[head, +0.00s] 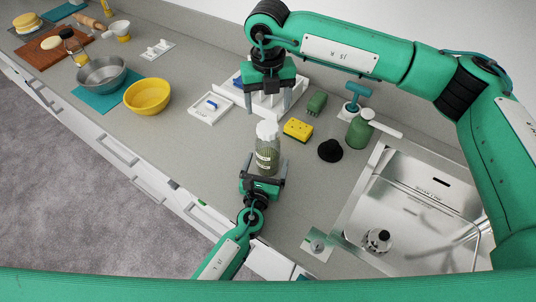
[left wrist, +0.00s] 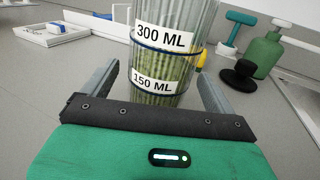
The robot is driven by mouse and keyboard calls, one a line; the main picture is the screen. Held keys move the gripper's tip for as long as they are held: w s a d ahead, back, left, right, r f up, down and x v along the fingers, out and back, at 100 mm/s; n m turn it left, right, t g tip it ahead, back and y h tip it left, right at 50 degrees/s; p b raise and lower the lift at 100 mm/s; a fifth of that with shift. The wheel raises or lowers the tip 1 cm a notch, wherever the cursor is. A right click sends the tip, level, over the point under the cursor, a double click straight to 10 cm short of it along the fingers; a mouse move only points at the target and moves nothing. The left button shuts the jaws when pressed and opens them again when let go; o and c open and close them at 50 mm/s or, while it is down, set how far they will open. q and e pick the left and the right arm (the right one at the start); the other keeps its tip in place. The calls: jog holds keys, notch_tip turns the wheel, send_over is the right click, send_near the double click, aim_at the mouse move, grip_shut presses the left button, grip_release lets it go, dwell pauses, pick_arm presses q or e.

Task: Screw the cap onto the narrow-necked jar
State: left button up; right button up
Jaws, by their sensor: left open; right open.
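A clear ribbed jar (head: 267,158) with green contents stands upright on the counter, with a white cap (head: 267,130) at its top. Whether the cap is threaded on cannot be told. In the left wrist view the jar (left wrist: 170,62) shows labels 300 ML and 150 ML; its top is out of frame. My left gripper (head: 266,169) is open low at the jar's near side, one finger on each side, with gaps visible in the left wrist view (left wrist: 160,75). My right gripper (head: 267,108) is open and empty, pointing down above and slightly behind the cap.
A yellow sponge (head: 298,129), black round object (head: 330,150) and green soap dispenser (head: 360,131) stand right of the jar, before the sink (head: 408,205). A white tray (head: 211,108) and yellow bowl (head: 147,97) lie left.

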pick_arm(q)
jog(key=shift+x, duration=0.95)
